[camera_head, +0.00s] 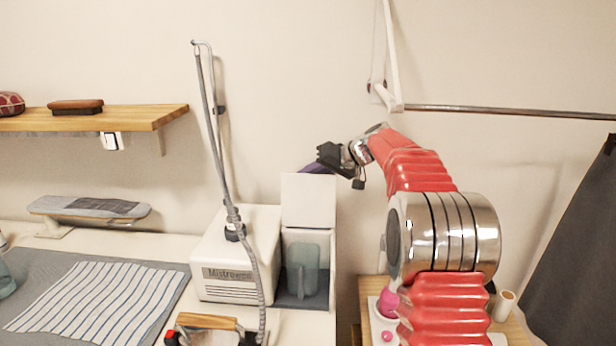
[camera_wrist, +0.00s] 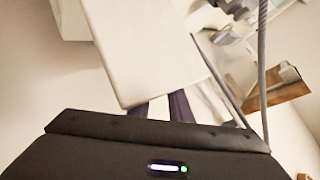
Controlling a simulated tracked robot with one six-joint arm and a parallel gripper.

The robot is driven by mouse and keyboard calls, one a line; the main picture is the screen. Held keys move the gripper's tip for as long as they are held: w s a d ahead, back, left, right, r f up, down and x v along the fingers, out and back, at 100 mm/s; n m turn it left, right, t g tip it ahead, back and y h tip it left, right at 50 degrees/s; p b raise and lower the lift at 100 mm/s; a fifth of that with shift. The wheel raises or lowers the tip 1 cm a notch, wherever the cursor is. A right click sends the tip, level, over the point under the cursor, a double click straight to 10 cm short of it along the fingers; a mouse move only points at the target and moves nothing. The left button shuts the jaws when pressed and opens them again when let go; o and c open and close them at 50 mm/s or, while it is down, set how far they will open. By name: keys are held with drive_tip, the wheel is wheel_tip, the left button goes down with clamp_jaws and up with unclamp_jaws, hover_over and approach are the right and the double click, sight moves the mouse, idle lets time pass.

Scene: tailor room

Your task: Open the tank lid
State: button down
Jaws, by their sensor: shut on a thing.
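The tank lid (camera_head: 308,201) is a flat white panel raised upright above the right-hand bay of the white steamer (camera_head: 234,262). The bay below shows a translucent blue-grey water tank (camera_head: 303,268). My gripper (camera_head: 316,168) is at the lid's top edge, coming from the right, and is shut on the lid. In the wrist view the lid (camera_wrist: 148,48) fills the upper middle, and purple finger parts show at its lower edge. The exact finger contact is hidden.
A grey hose on a metal stand (camera_head: 213,130) rises left of the lid. A wooden shelf (camera_head: 90,121) is at the left. A striped cloth (camera_head: 90,305) lies on the table. A wall rail (camera_head: 510,111) runs at the right. The wall behind the lid is bare.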

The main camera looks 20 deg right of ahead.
drive_tip(key=shift+s+d+f, duration=0.1)
drive_tip(key=shift+d+f, duration=0.1)
drive_tip(key=shift+f, duration=0.35)
drive_tip(key=shift+s+d+f, duration=0.1)
drive_tip(key=shift+d+f, duration=0.05)
drive_tip(key=shift+f, duration=0.4)
drive_tip(key=c, duration=1.7)
unclamp_jaws()
drive_tip(key=shift+w+g, duration=0.1)
drive_tip(key=shift+g, duration=0.2)
drive_tip(key=shift+o, duration=0.6)
drive_tip(key=shift+a, duration=0.1)
drive_tip(key=shift+r, duration=0.1)
drive_tip(key=v, duration=0.7)
drive_tip(key=shift+r, duration=0.35)
